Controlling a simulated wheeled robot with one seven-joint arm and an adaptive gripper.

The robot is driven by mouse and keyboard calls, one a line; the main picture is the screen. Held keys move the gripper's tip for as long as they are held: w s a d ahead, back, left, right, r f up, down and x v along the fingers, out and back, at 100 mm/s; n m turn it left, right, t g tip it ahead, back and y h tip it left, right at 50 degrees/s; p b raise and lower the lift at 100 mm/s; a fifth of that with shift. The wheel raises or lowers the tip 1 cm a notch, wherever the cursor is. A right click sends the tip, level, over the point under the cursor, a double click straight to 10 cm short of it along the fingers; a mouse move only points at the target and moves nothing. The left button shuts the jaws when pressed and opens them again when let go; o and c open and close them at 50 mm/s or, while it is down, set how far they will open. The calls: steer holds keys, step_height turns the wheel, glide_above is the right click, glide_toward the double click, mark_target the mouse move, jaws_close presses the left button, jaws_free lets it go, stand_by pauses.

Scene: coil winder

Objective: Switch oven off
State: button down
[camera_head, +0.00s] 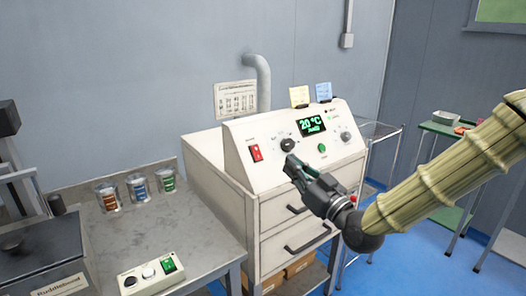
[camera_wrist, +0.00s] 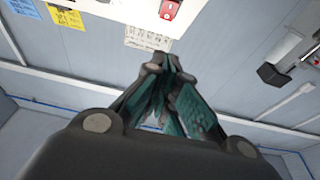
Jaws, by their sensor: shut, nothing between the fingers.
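The oven is a cream-coloured cabinet (camera_head: 292,158) with drawers and a sloped control panel. Its green display (camera_head: 312,126) is lit and reads about 20 °C. A red rocker switch (camera_head: 256,153) sits at the panel's left end; it also shows at the top of the wrist view (camera_wrist: 170,9). A black knob (camera_head: 287,145) and a green button (camera_head: 322,148) sit right of the switch. My gripper (camera_head: 290,161) is shut and empty, in front of the panel just below the black knob. I cannot tell whether it touches the panel. Its shut fingers also show in the wrist view (camera_wrist: 166,62).
A grey workbench (camera_head: 190,225) at left holds several small containers and a small control box (camera_head: 151,274) with a green switch. A pipe (camera_head: 262,80) rises behind the oven. A wire rack and green table (camera_head: 440,128) stand at right. Blue floor shows between them.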

mark_target(257, 153)
steer(key=shift+w+a, duration=0.1)
steer(key=shift+w+a+f+p+x, duration=0.1)
steer(key=shift+f+p+x, duration=0.3)
steer(key=shift+x, duration=1.7)
steer(key=shift+w+a+f+p+x, duration=0.1)
steer(key=shift+f+p+x, duration=0.3)
steer(key=shift+x, duration=1.7)
steer(key=shift+w+f+p+x, duration=0.15)
steer(key=shift+f+x, duration=0.4)
steer(key=shift+x, duration=1.55)
steer(key=shift+s, duration=0.1)
